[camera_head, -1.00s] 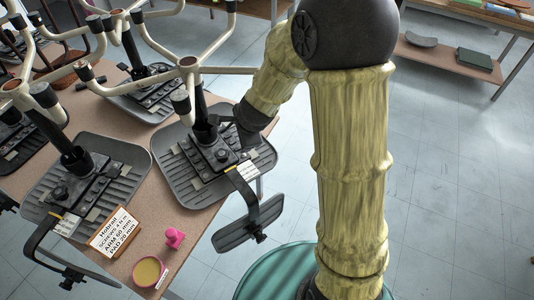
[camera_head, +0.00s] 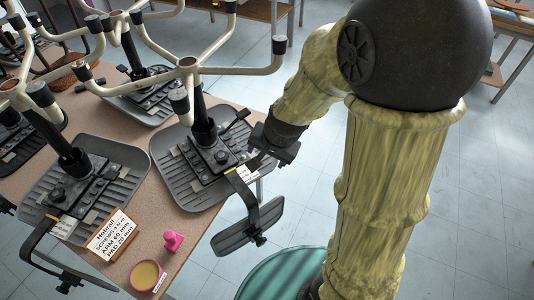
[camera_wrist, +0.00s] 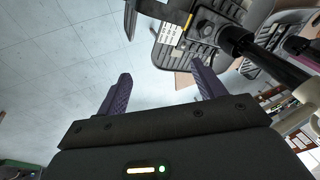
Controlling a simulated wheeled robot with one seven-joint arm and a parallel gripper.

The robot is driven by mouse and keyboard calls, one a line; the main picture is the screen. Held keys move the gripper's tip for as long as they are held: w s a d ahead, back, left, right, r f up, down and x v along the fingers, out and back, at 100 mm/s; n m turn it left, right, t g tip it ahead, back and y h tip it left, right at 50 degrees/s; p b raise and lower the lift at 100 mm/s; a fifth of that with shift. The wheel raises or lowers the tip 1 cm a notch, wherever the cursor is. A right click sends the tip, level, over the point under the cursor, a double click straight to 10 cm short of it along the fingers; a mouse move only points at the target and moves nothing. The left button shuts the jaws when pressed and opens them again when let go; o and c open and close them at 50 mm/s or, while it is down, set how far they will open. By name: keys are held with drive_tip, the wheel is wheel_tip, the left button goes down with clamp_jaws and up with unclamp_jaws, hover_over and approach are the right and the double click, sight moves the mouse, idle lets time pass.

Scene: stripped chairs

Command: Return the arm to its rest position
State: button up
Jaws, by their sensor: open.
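My gripper shows in the wrist view (camera_wrist: 160,90), with its two purple fingers apart and nothing between them. In the head view its dark wrist end (camera_head: 280,138) is beside the right edge of the nearest stripped chair seat plate (camera_head: 185,190), and its fingertips are too hidden to make out. The yellowish arm is mine and stands on the right of the head view. That seat plate, with its mechanism and a white label, also shows at the top of the wrist view (camera_wrist: 185,58).
Several upturned chair bases stand on the brown table (camera_head: 135,225). A dark armrest (camera_head: 248,228) juts past the table's right edge. A sign (camera_head: 110,235), a pink stamp (camera_head: 173,240) and a round yellow tin (camera_head: 147,276) are at the front.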

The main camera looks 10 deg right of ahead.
idle(0.3)
drive_tip(key=s+d+n+g+h, duration=0.1)
drive_tip(key=s+d+n, duration=0.4)
drive_tip(key=s, duration=0.3)
drive_tip(key=shift+d+r+n+g+h, duration=0.15)
drive_tip(key=shift+r+n+g+h, duration=0.2)
drive_tip(key=shift+n, duration=0.55)
drive_tip(key=shift+w, duration=0.1)
